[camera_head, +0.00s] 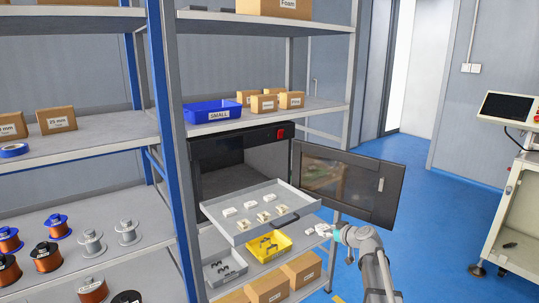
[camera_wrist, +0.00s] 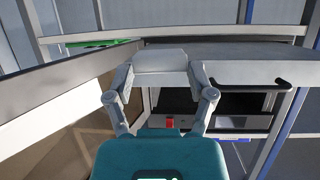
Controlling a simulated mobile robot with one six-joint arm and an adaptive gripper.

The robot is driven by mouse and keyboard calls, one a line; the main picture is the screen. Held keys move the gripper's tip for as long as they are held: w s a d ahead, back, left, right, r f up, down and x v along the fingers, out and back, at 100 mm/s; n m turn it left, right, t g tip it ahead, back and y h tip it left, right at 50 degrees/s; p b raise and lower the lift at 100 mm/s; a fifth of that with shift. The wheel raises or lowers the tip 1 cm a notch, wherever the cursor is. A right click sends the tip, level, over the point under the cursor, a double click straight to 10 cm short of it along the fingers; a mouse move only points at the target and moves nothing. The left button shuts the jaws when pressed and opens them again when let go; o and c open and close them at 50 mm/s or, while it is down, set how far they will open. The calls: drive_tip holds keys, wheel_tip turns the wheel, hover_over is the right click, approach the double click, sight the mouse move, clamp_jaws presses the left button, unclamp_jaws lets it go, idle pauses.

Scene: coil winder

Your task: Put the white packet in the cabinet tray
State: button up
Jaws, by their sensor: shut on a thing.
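The white packet (camera_wrist: 160,60) is between my two fingertips in the wrist view. My gripper (camera_wrist: 162,75) is shut on it. In the head view my gripper (camera_head: 323,230) is just right of the tray's front corner, and the packet there is too small to make out clearly. The cabinet tray (camera_head: 238,232) is a grey, shallow tray pulled out of the dark cabinet (camera_head: 237,138). Several small white and beige pieces lie in it in two rows. The packet is outside the tray in the head view.
The cabinet door (camera_head: 372,188) stands open to the right, above and behind my gripper.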

wheel_tip(320, 180, up, 12)
drive_tip(key=p, duration=1)
drive_tip(key=shift+f+p, duration=0.2)
drive_tip(key=shift+p, duration=0.1)
drive_tip(key=shift+a, duration=0.1)
